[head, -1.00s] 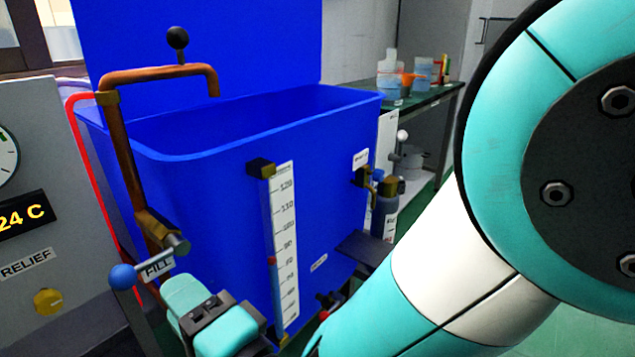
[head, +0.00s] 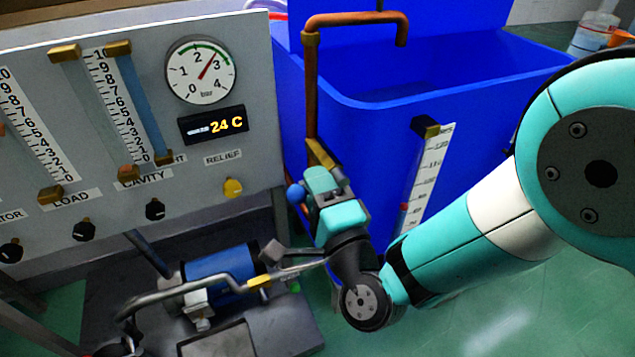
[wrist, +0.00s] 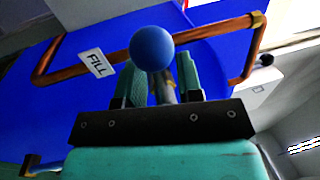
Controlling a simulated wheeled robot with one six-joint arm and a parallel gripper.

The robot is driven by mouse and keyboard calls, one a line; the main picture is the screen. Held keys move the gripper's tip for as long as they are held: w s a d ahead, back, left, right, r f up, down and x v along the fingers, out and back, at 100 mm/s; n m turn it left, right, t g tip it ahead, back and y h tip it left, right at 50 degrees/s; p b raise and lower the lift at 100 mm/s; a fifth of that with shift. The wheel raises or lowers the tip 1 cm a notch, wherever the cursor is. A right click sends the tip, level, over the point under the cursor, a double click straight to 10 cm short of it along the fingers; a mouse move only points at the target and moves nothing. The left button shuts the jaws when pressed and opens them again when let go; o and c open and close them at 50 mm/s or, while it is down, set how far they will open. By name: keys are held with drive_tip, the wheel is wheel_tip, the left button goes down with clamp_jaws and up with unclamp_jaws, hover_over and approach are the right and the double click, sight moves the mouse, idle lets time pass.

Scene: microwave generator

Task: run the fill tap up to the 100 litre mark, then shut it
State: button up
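The fill tap's blue ball knob (head: 295,193) shows just left of my gripper (head: 314,178) in the head view. In the wrist view the blue knob (wrist: 151,48) is in front of my gripper (wrist: 159,78), with its lever rod between the two parted fingers. I cannot tell whether either finger touches the rod. The FILL label (wrist: 97,62) hangs beside the copper pipe (head: 310,90), whose spout bends over the blue tank (head: 380,130). The tank's level scale (head: 431,175) has a red float (head: 404,207) clearly below the 100 mark. The lower scale is hidden by my arm.
Green floor shows at lower right.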

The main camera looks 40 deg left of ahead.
clamp_jaws()
drive_tip(key=shift+r+m+t+p, duration=0.3)
drive_tip(key=shift+r+m+p, duration=0.25)
drive_tip(key=shift+m+p, duration=0.45)
drive_tip(key=shift+r+m+h+p, duration=0.1)
drive_tip(key=shift+m+h+p, duration=0.2)
drive_tip(key=shift+m+p, duration=0.5)
drive_tip(key=shift+b, duration=0.3)
drive_tip(key=shift+o, duration=0.4)
unclamp_jaws()
